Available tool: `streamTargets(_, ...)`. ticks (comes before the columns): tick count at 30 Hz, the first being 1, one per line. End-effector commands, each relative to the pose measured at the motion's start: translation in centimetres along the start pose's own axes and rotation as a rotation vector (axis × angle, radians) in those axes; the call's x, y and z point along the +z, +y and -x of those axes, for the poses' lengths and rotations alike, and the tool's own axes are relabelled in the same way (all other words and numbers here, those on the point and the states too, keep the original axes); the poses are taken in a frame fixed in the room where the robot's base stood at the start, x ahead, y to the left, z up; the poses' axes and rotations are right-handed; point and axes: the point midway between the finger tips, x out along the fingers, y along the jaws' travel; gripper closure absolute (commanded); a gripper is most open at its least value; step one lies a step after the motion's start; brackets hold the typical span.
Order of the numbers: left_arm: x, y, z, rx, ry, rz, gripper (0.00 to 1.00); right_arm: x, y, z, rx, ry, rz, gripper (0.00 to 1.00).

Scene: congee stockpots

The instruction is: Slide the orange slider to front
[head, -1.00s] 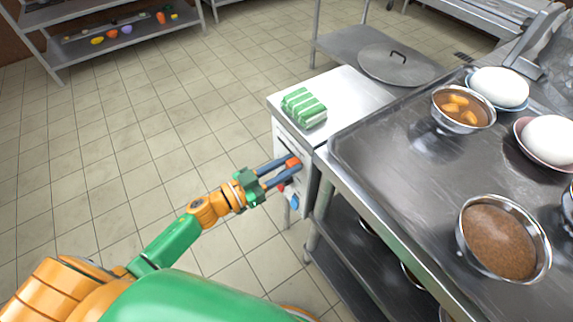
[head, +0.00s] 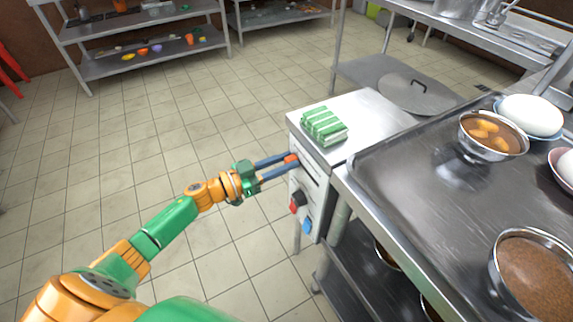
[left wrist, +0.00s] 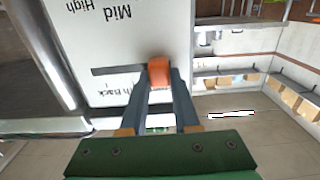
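The orange slider (head: 291,158) is on the white side panel of the metal cabinet (head: 311,180), at the panel's far edge in the head view. In the left wrist view the slider (left wrist: 159,70) is at the right end of a dark slot (left wrist: 118,70). Printed words, "Mid", "High" and "Back" among them, are beside the slot. My left gripper (head: 291,161) has its two blue-grey fingers on either side of the slider, closed on it. The fingertips (left wrist: 160,80) also show in the left wrist view. My right gripper is out of view.
A red knob (head: 297,202) and a blue knob (head: 307,225) are below the slot. A folded green-striped cloth (head: 324,126) lies on the cabinet top. A steel counter (head: 400,190) with bowls stands at right. The tiled floor at left is clear.

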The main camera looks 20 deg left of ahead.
Motion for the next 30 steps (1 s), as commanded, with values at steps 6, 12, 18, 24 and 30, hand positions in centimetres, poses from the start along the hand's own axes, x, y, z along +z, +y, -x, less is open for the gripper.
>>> streamTargets(6,-0.1,-0.2,0.0,-0.006,0.002,-0.003,0.4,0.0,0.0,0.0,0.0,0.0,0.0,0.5)
streamTargets(12,-0.1,-0.2,0.1,-0.005,0.001,-0.002,0.4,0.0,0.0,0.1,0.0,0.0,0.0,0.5)
streamTargets(18,0.0,-0.2,3.8,-0.005,-0.005,0.0,0.4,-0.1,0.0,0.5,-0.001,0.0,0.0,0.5)
streamTargets(24,-0.1,-0.2,6.8,-0.006,0.0,-0.001,0.4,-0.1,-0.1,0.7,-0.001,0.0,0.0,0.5)
streamTargets(30,-0.1,-0.2,7.2,-0.006,0.002,-0.002,0.4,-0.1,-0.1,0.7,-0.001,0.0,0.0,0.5)
